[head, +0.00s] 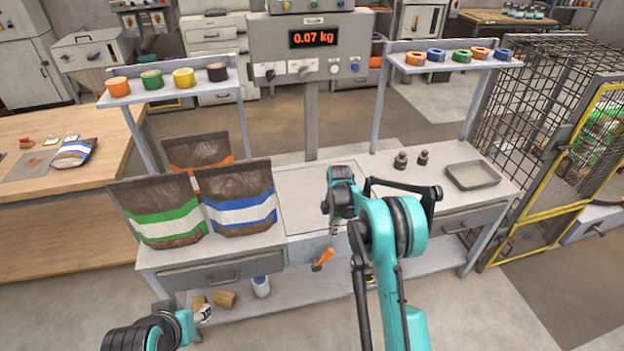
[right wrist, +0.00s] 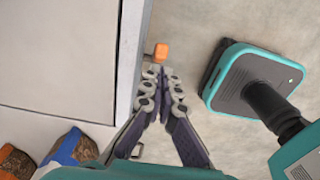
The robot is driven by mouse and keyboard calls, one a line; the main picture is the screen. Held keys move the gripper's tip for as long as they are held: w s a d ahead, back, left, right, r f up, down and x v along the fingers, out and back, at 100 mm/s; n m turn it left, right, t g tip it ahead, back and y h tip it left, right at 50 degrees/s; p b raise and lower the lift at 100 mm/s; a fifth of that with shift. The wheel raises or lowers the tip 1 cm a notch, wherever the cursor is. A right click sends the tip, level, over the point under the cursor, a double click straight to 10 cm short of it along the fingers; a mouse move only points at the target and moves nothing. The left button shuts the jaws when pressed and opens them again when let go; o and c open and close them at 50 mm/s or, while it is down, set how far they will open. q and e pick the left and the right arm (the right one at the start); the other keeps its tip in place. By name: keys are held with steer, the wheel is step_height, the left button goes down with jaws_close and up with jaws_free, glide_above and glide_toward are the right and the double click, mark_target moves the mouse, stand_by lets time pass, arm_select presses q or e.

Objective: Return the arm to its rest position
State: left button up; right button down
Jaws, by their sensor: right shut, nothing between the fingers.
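My right arm is teal and black and reaches up from the bottom of the head view, bent in front of the bench. My right gripper (head: 334,229) points down by the bench's front edge, partly hidden by its own wrist. In the right wrist view its fingers (right wrist: 164,76) are together with nothing between them. An orange handle (head: 323,260) sticks out at the bench front just below; its orange end (right wrist: 160,52) shows just beyond the fingertips. My left gripper (head: 203,313) is low at the bottom left, apart from the bench top; its fingers are too small to read.
Brown bags with green (head: 165,223), blue (head: 240,209) and orange (head: 200,150) bands stand on the bench's left. The display (head: 313,38) reads 0.07 kg. Two weights (head: 401,160) and a grey tray (head: 472,175) lie right. A wire cage (head: 520,110) stands beyond.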

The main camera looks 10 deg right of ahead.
steer(key=s+a+r+m+t, duration=0.15)
steer(key=s+r+m, duration=0.35)
steer(key=r, duration=0.5)
steer(key=s+a+r+m+t, duration=0.1)
steer(key=s+r+m+t, duration=0.15)
steer(key=s+r, duration=0.65)
steer(key=s+a+r+m+t, duration=0.1)
steer(key=s+m, duration=0.4)
steer(key=s, duration=0.4)
steer(key=s+a+r+m+t, duration=0.1)
steer(key=s+r+m+t, duration=0.1)
steer(key=s+m, duration=0.4)
steer(key=s, duration=0.3)
steer(key=shift+s, duration=0.15)
